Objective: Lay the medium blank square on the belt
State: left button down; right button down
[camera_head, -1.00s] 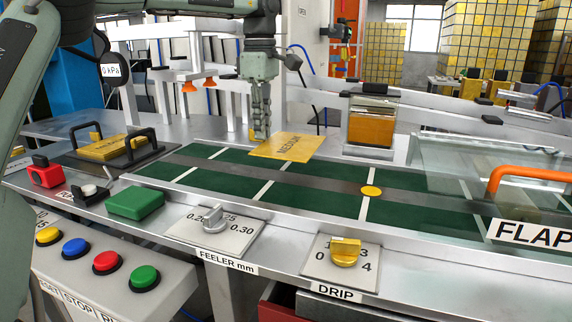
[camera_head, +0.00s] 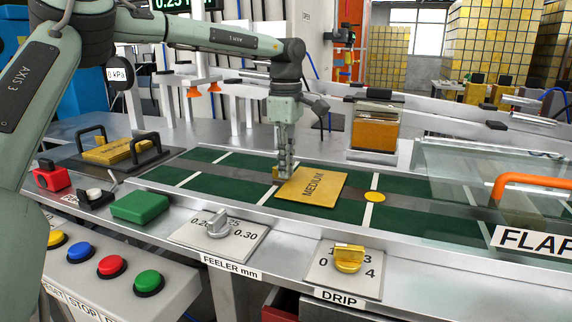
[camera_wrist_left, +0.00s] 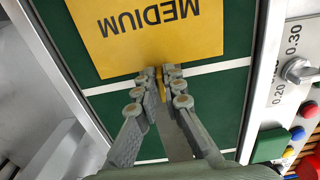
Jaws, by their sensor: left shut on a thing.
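The medium blank (camera_head: 318,190) is a flat yellow square marked MEDIUM. It lies level over the green belt (camera_head: 225,188), left of a round yellow spot (camera_head: 375,197); I cannot tell whether it touches the belt. My left gripper (camera_head: 283,174) points down at the blank's left edge and is shut on it. In the left wrist view the fingertips (camera_wrist_left: 160,84) close on a small yellow tab at the edge of the blank (camera_wrist_left: 150,32). My right gripper is not in view.
A stack of yellow blanks (camera_head: 110,152) sits in a black-handled holder at the left. A green block (camera_head: 140,206), the feeler dial (camera_head: 218,225) and the drip dial (camera_head: 348,260) line the front edge. A clear flap with an orange handle (camera_head: 530,180) covers the belt's right part.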

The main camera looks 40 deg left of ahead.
pick_arm(q)
jog(key=shift+f, duration=0.1)
jog(key=c, duration=1.6)
grip_release()
jog(key=shift+c, duration=0.2)
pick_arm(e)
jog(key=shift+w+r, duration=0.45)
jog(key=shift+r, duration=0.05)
pick_arm(q)
notch_tip(320, 180, up, 3)
jog(key=shift+f, duration=0.15)
notch_tip(320, 180, up, 10)
jog(key=shift+f, duration=0.2)
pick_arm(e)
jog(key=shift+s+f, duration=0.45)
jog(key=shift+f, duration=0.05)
